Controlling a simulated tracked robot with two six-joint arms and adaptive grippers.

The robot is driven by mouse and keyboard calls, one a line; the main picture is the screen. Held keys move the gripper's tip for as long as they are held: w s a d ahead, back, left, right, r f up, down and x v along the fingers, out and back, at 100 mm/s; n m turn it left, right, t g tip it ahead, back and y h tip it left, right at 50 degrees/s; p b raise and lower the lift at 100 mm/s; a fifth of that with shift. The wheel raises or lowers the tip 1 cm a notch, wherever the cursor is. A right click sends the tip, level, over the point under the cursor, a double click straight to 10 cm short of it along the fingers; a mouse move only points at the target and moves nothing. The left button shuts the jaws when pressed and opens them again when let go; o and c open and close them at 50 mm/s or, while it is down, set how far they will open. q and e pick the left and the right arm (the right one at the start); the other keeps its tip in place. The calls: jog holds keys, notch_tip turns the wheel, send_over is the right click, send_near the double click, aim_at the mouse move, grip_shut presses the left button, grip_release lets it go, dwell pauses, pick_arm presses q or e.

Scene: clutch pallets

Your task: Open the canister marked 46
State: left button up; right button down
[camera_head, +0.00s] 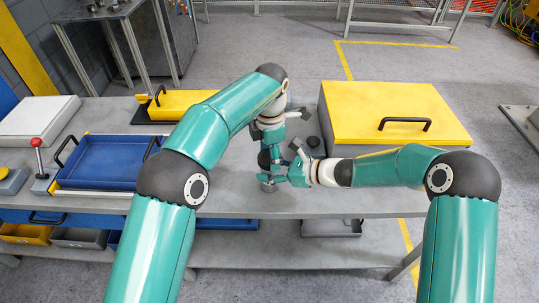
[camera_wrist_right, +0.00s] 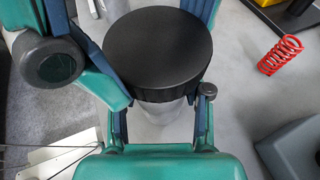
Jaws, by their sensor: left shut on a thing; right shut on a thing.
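A small canister (camera_head: 268,187) with a grey body stands at the bench's front middle, mostly hidden by my grippers. The wrist view shows its wide black lid (camera_wrist_right: 158,48) on top of a pale body (camera_wrist_right: 160,125). No number is readable on it. My left gripper (camera_head: 266,160) points down from above, shut on the black lid, its fingers on both sides of it. My right gripper (camera_head: 277,180) comes in level from the right, shut on the body below the lid. Its fingers flank the body in the wrist view (camera_wrist_right: 160,118).
A yellow-lidded case (camera_head: 385,105) stands at the right, a blue tray (camera_head: 105,162) at the left, a yellow box (camera_head: 185,104) behind. A dark round object (camera_head: 313,141) is near my grippers. A red spring (camera_wrist_right: 280,55) lies on the bench.

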pick_arm(q)
jog(key=shift+w+r, duration=0.1)
jog(key=shift+r, duration=0.2)
dwell(0.5)
jog(key=shift+r, duration=0.85)
jog(key=shift+r, duration=0.1)
jog(key=shift+r, duration=1.9)
pick_arm(e)
jog(key=shift+c, duration=2.1)
grip_release()
jog(key=shift+d, duration=0.1)
